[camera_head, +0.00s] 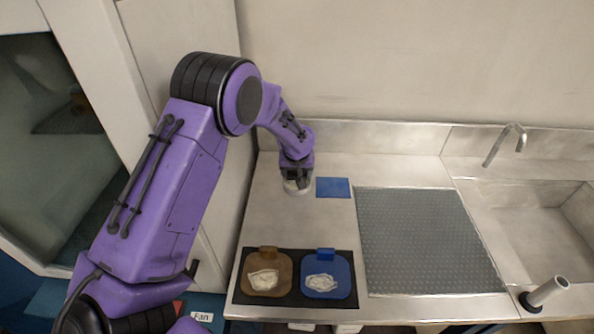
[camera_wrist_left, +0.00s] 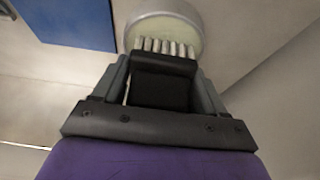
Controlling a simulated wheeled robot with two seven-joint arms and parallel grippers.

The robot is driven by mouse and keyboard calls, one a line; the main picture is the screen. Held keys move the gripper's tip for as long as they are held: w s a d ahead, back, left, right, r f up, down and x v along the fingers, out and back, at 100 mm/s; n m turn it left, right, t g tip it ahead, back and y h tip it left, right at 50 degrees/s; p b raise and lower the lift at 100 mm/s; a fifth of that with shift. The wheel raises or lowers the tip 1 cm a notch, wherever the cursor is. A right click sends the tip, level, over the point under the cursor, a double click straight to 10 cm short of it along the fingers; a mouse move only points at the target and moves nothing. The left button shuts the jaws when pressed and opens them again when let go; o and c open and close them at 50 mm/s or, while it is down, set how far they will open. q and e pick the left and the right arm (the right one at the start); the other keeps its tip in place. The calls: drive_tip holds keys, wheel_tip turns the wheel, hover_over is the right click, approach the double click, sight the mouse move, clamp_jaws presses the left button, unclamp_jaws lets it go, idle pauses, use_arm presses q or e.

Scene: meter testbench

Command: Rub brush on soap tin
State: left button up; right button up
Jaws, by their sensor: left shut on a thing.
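My left gripper (camera_head: 297,172) points down at the back left of the steel counter. In the left wrist view the gripper (camera_wrist_left: 163,85) is shut on a dark block, the brush (camera_wrist_left: 162,68), with a row of pale bristles at its end. The round metal soap tin (camera_head: 297,187) stands on the counter right under the gripper. In the wrist view the tin (camera_wrist_left: 192,22) has a pale greenish top, and the bristles overlap its near edge. I cannot tell whether they touch it. My right gripper is not in view.
A blue square (camera_head: 333,187) lies just right of the tin. A black mat (camera_head: 295,256) at the front left bears a brown tray (camera_head: 256,289) and a blue tray (camera_head: 341,289), each with pale material. A grey textured mat (camera_head: 425,240) lies at the middle, a sink (camera_head: 540,225) at the right.

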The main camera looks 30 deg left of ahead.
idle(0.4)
use_arm(q)
wheel_tip(320, 180, up, 7)
drive_tip(key=p, duration=0.7)
idle(0.6)
